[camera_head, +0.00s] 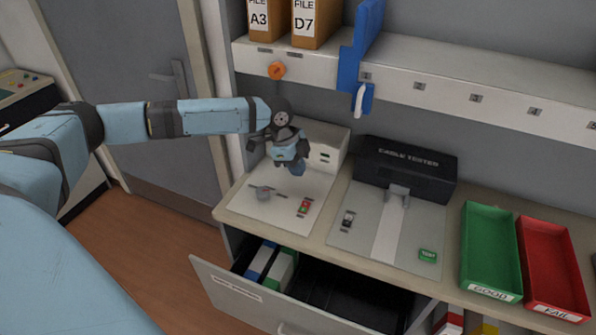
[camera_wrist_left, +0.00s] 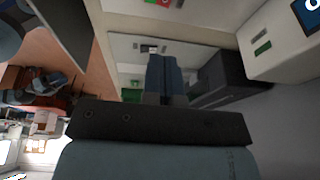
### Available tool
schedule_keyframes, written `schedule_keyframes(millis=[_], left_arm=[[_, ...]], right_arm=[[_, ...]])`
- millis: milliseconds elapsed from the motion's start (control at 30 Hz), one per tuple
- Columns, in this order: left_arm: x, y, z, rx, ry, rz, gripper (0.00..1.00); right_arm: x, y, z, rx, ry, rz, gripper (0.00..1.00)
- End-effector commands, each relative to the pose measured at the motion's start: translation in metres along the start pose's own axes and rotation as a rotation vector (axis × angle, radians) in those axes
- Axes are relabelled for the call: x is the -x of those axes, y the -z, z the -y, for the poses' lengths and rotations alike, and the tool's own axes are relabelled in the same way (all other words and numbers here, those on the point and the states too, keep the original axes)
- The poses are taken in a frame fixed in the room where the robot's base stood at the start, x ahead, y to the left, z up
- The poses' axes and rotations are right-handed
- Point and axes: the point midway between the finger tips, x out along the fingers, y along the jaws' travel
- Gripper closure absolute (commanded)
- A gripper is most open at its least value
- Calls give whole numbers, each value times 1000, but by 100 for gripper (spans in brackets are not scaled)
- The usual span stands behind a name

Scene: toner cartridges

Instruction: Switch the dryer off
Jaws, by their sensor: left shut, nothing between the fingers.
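A white device (camera_head: 325,148) stands at the back left of the bench, with a flat white plate (camera_head: 285,215) in front. No label names it as the dryer. A small red and green switch (camera_head: 304,207) sits on the plate's right side, and a grey round piece (camera_head: 263,193) on its left. My left gripper (camera_head: 297,168) is above the back of the plate, in front of the white device, apart from the switch. It is shut and empty; its fingers (camera_wrist_left: 166,78) are together in the left wrist view. The switch (camera_wrist_left: 165,2) shows at the top edge there. My right gripper is not in view.
A black cable tester (camera_head: 405,165) stands to the right, then a green tray (camera_head: 490,250) and a red tray (camera_head: 553,265). An open drawer (camera_head: 230,285) juts out below.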

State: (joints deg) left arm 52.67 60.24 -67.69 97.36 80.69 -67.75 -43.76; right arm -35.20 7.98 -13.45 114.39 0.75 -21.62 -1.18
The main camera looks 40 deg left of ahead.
Motion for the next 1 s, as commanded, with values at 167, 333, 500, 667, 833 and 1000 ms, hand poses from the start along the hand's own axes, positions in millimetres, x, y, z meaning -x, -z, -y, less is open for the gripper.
schedule_keyframes(millis=[167,333,500,667,833,1000], left_arm=[[-39,1,-1,1,-3,1,100],[-74,1,-1,1,-3,0,100],[-98,-7,2,2,-1,1,100],[-110,-11,3,1,0,1,100],[-113,-12,3,0,0,0,100],[-113,-12,3,0,0,0,100]], right_arm=[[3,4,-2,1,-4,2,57],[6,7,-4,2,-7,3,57],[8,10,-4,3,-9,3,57],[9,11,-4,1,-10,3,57],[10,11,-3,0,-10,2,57],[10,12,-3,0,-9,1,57]])
